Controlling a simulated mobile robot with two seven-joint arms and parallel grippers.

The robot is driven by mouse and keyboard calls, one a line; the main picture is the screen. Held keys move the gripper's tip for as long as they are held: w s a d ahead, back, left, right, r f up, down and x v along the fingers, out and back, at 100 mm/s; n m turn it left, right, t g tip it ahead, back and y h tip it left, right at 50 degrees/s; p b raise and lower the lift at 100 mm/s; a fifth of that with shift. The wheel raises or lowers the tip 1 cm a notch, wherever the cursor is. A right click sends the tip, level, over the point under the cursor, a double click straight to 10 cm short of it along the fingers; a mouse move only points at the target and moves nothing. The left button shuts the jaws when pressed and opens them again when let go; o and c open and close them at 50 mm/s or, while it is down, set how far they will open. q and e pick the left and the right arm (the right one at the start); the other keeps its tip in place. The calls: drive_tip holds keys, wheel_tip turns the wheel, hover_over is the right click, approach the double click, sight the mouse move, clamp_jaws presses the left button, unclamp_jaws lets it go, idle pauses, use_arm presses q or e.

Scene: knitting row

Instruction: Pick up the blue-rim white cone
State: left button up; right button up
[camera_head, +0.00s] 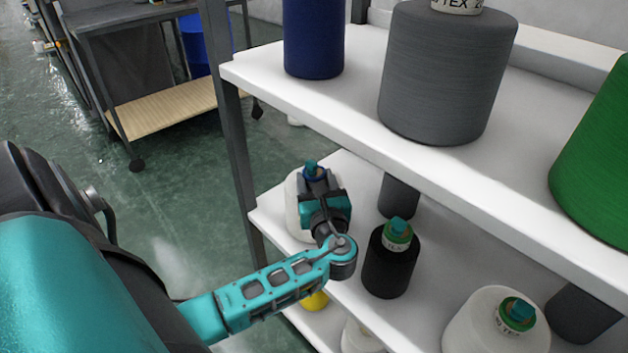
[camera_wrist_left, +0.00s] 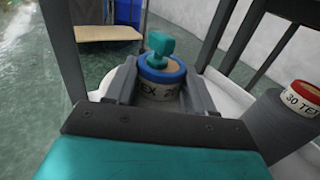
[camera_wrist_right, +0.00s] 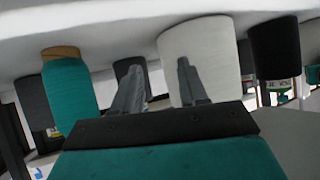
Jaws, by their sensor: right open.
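The blue-rim white cone (camera_head: 297,212) stands on the lower white shelf at its left end, partly hidden by my left gripper. In the left wrist view its blue rim (camera_wrist_left: 153,74), label and teal top piece show between the two fingers. My left gripper (camera_head: 315,178) is at the cone's top, one finger on each side of the neck; whether the fingers press on it cannot be told. My right gripper (camera_wrist_right: 158,72) is open and empty in the right wrist view, below a shelf, with a white cone (camera_wrist_right: 200,55) beyond its fingers.
A dark post (camera_head: 232,140) stands left of the cone, and the upper shelf (camera_head: 350,125) with a grey cone (camera_head: 447,75) overhangs to the right. A black cone (camera_head: 390,265) stands right of my left gripper. A cart (camera_head: 150,95) is farther back on the floor.

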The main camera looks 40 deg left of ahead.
use_arm(q)
clamp_jaws()
idle(0.4)
drive_tip(key=shift+r, duration=0.1)
